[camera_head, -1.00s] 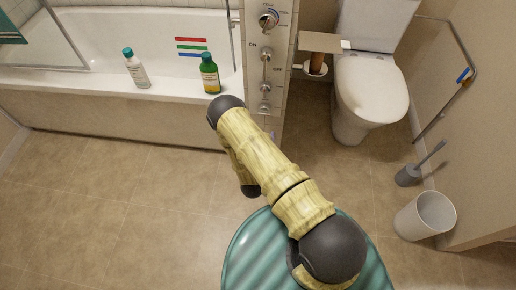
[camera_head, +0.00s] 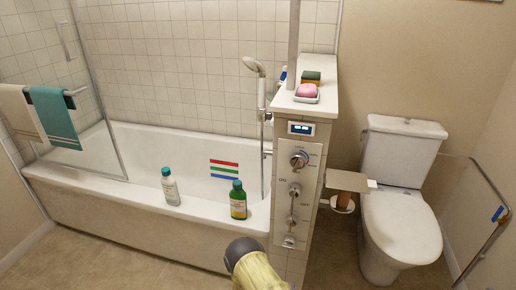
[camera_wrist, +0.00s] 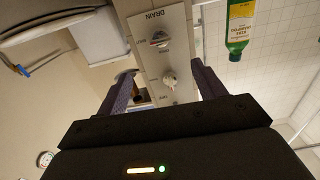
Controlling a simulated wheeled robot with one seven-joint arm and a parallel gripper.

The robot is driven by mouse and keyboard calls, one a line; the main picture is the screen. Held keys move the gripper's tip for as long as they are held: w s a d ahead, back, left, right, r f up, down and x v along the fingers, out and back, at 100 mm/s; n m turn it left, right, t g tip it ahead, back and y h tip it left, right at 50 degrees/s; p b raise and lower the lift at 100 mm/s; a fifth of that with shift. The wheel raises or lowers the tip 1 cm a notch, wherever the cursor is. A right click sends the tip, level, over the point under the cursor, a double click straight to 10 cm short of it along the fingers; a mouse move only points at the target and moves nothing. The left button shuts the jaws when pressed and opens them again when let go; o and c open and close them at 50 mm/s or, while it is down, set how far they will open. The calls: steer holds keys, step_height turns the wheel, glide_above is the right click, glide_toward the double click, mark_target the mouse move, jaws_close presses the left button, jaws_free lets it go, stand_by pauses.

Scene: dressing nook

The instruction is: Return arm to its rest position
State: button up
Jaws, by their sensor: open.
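My gripper (camera_wrist: 160,72) shows in the wrist view with its two dark fingers spread apart and nothing between them. Beyond the fingers is the control panel (camera_wrist: 160,45) with its knobs, which appears upside down there. In the head view only part of my arm (camera_head: 256,268) shows at the bottom edge, in front of the tub and panel pillar. My gripper itself is out of sight in that view.
A green bottle (camera_head: 238,200) and a white bottle (camera_head: 170,187) stand on the bathtub rim (camera_head: 100,190). The control panel (camera_head: 296,185) is on a pillar topped by a pink soap (camera_head: 306,90). The toilet (camera_head: 400,225) and a grab rail (camera_head: 490,225) are at right.

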steer(key=w+r+m+g+y, duration=0.1)
steer(key=w+r+g+y, duration=0.1)
steer(key=w+r+g, duration=0.35)
steer(key=w+r+g+y, duration=0.2)
steer(key=r, duration=0.6)
steer(key=s+d+r+n+g+y, duration=0.1)
steer(key=s+d+r+n+g, duration=0.15)
steer(key=s+r, duration=0.7)
steer(key=s+d+r+n+g+y, duration=0.1)
steer(key=s+d+r+n+g, duration=0.2)
steer(key=s+r, duration=0.65)
step_height(320, 180, up, 18)
steer(key=s+g+p, duration=0.1)
steer(key=s+p, duration=0.1)
steer(key=p, duration=1.8)
steer(key=shift+a+f+m+p, duration=0.15)
steer(key=shift+m+p, duration=0.15)
steer(key=shift+m, duration=0.05)
